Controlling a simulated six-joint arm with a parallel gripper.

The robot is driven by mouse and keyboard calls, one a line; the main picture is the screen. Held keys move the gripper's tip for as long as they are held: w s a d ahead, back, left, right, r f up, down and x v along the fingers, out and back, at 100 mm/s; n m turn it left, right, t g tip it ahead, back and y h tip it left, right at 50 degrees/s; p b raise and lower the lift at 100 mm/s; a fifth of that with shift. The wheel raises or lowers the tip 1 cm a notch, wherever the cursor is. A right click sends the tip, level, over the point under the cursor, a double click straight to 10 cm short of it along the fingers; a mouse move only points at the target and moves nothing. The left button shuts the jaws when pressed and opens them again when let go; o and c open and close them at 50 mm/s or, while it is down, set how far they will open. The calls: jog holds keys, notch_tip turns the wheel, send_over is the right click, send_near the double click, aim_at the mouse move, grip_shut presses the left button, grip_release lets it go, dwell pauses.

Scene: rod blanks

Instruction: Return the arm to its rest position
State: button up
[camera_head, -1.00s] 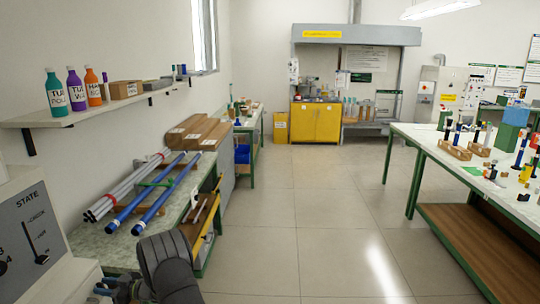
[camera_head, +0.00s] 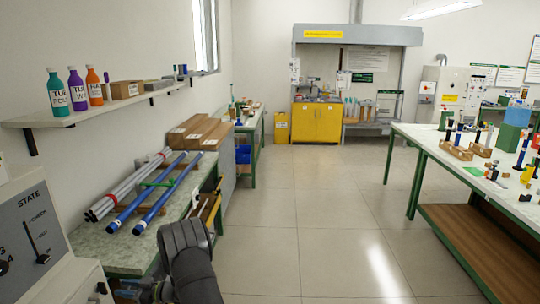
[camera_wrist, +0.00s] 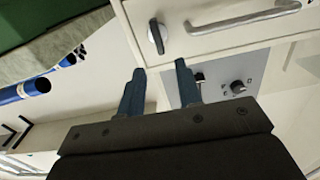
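My gripper (camera_wrist: 160,70) shows in the wrist view with its two dark fingers apart and nothing between them. Its fingertips are in front of a white cabinet front (camera_wrist: 215,45) with a bar handle and a black lever. In the head view a dark grey part of my arm rises at the bottom, beside the near end of the left workbench.
Blue rods (camera_head: 150,195) and grey rods (camera_head: 128,187) lie on the left bench; blue tube ends (camera_wrist: 38,86) show in the wrist view. A STATE panel (camera_head: 30,225) stands at near left. A shelf (camera_head: 85,115) holds bottles. The middle floor (camera_head: 320,220) is clear.

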jog(key=d, duration=0.9)
jog(key=a, duration=1.6)
jog(key=shift+a, duration=0.35)
jog(key=n, duration=0.1)
send_near(104, 285)
jog(key=a+n+t+h, duration=0.1)
jog(key=a, duration=0.2)
jog(key=a+n+t+h, duration=0.1)
jog(key=a+n, duration=0.1)
jog(key=a, duration=0.1)
jog(key=a+f+n+t+h, duration=0.1)
jog(key=a+n, duration=0.1)
jog(key=a, duration=0.1)
jog(key=shift+s+t+h, duration=0.25)
jog(key=shift+t+h, duration=0.15)
jog(key=shift+m, duration=0.3)
jog(key=shift+d, duration=0.1)
